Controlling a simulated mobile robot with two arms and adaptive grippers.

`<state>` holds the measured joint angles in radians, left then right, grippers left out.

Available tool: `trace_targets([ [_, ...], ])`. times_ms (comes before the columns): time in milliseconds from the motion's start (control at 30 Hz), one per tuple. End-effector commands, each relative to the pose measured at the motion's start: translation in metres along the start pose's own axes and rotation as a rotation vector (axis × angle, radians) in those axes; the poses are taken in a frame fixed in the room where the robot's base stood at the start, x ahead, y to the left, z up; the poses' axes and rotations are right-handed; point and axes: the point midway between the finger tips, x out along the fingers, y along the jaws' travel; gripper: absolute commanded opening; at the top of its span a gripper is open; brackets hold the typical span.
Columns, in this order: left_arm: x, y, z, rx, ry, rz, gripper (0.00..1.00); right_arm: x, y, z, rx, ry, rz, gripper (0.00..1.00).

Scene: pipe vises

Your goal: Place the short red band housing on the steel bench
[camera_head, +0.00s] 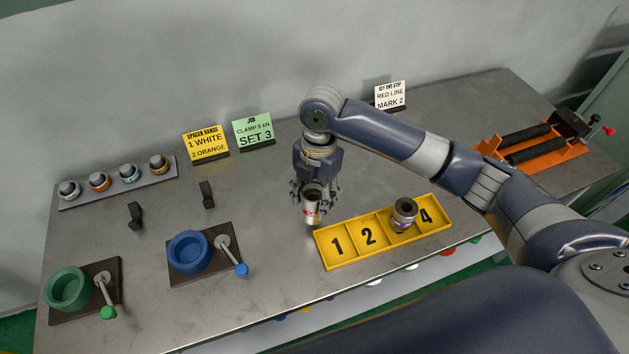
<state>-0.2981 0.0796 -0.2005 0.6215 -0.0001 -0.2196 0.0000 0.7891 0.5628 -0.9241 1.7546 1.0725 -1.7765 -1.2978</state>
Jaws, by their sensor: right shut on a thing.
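The short red band housing (311,216) is a small silver cylinder with a dark open top and a red band. My right gripper (313,193) points down and is shut on it, with a finger on each side. The housing is upright over the steel bench (265,205), just behind the yellow tray's left end. I cannot tell whether its bottom touches the bench. My left gripper is not in view.
The yellow numbered tray (323,250) holds a purple-banded housing (403,214) between 2 and 4. A blue vise (188,252) and a green vise (68,289) stand left. A rack (118,184) holds several housings. An orange roller stand (555,155) is at right.

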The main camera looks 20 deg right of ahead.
Motion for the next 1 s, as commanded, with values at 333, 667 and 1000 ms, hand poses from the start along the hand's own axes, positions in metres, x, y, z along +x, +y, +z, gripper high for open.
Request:
trace_targets([
  [333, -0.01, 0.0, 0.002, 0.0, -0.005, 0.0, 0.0, -0.002, 0.036, 0.042, 0.001, 0.0, 0.002, 0.07],
  [667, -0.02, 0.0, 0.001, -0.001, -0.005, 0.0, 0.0, 0.02, 0.037, 0.047, 0.001, 0.002, -0.002, 0.07],
  [1000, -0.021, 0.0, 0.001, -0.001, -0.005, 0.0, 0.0, 0.034, 0.038, 0.05, -0.001, -0.001, 0.002, 0.07],
])
